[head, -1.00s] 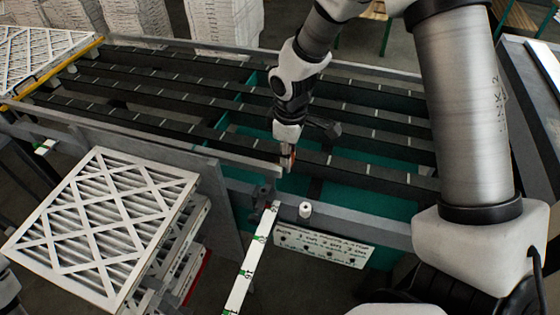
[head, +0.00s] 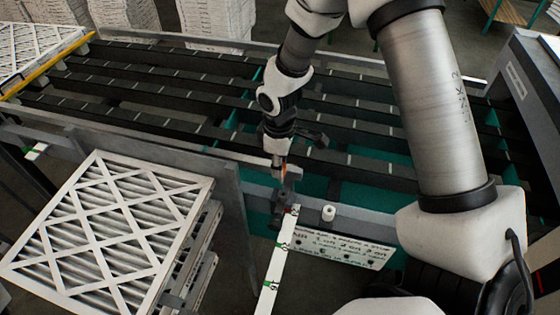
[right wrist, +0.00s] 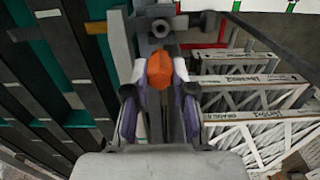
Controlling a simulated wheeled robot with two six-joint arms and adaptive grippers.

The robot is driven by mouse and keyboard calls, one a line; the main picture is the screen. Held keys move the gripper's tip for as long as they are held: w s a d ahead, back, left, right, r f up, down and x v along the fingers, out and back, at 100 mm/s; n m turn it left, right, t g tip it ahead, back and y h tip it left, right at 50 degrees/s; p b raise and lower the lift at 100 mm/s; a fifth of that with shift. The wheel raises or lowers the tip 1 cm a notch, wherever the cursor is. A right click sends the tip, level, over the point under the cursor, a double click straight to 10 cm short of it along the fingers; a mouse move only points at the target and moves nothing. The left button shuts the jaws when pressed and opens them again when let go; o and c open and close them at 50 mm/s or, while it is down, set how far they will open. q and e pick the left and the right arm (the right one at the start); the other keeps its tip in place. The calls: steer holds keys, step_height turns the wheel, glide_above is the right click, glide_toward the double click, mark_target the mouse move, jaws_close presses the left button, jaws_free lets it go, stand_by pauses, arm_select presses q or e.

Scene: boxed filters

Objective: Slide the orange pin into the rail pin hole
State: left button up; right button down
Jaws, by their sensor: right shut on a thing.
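My right gripper (head: 281,168) is shut on the orange pin (head: 284,171) above the near side rail of the conveyor. In the right wrist view the pin (right wrist: 159,70) stands out between the two fingertips (right wrist: 158,82), its orange head facing the camera; its lower end is hidden. A grey round ring with a dark hole (right wrist: 160,28) sits on the rail just beyond the pin, apart from it in the picture. I cannot tell for sure that it is the rail pin hole. My left gripper is not in view.
A stack of pleated filters (head: 110,230) stands at the near left. A white knob (head: 328,213) and a labelled plate (head: 340,246) are on the rail side. A white marked strip (head: 277,262) runs toward me. The dark conveyor slats (head: 150,85) are mostly bare.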

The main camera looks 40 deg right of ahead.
mark_target(284, 175)
steer(key=f, duration=0.1)
steer(key=f+b, duration=0.1)
steer(key=s+f, duration=0.1)
steer(key=shift+d+f+b, duration=0.1)
steer(key=shift+d+b, duration=0.2)
steer(key=shift+b, duration=0.05)
steer(key=shift+f, duration=0.25)
steer(key=shift+w+a+f, duration=0.2)
steer(key=shift+w, duration=0.15)
steer(key=shift+s+d+r, duration=0.1)
steer(key=shift+s+r, duration=0.05)
steer(key=shift+s, duration=0.1)
steer(key=shift+w, duration=0.1)
steer(key=shift+w, duration=0.1)
steer(key=shift+p, duration=0.3)
